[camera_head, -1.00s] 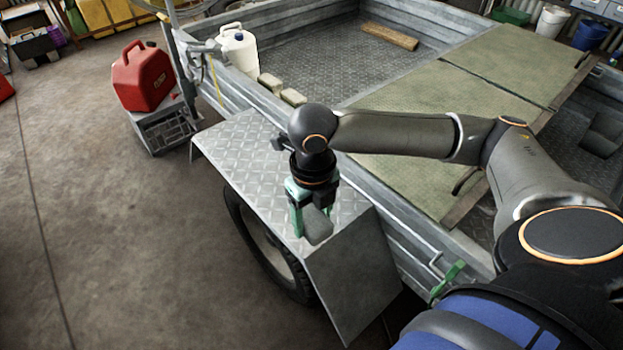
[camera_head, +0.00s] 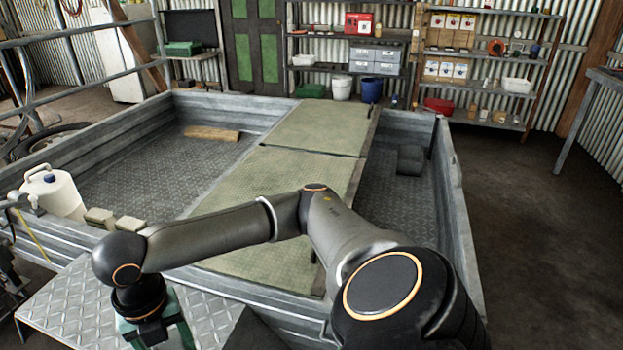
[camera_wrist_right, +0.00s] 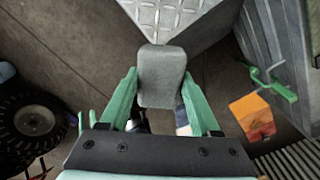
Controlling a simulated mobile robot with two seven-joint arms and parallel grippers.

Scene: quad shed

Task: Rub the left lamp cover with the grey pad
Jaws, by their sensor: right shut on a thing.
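My right gripper (camera_wrist_right: 160,84) is shut on the grey pad (camera_wrist_right: 162,62), which sticks out beyond the green fingers in the wrist view. In the head view the right gripper (camera_head: 155,334) is cut by the bottom edge, above the chequered fender, and the pad cannot be seen. An orange and red lamp cover (camera_wrist_right: 252,116) shows at the right of the wrist view, apart from the pad. I cannot tell from this view whether it is the left one. No lamp cover shows in the head view. My left gripper is not in view.
The chequered fender (camera_wrist_right: 165,14) is beyond the pad in the wrist view. A green latch (camera_wrist_right: 272,84) sticks out from the trailer side near the lamp cover. A wheel (camera_wrist_right: 34,122) is at the left. A white jug (camera_head: 54,193) stands at the trailer's left wall.

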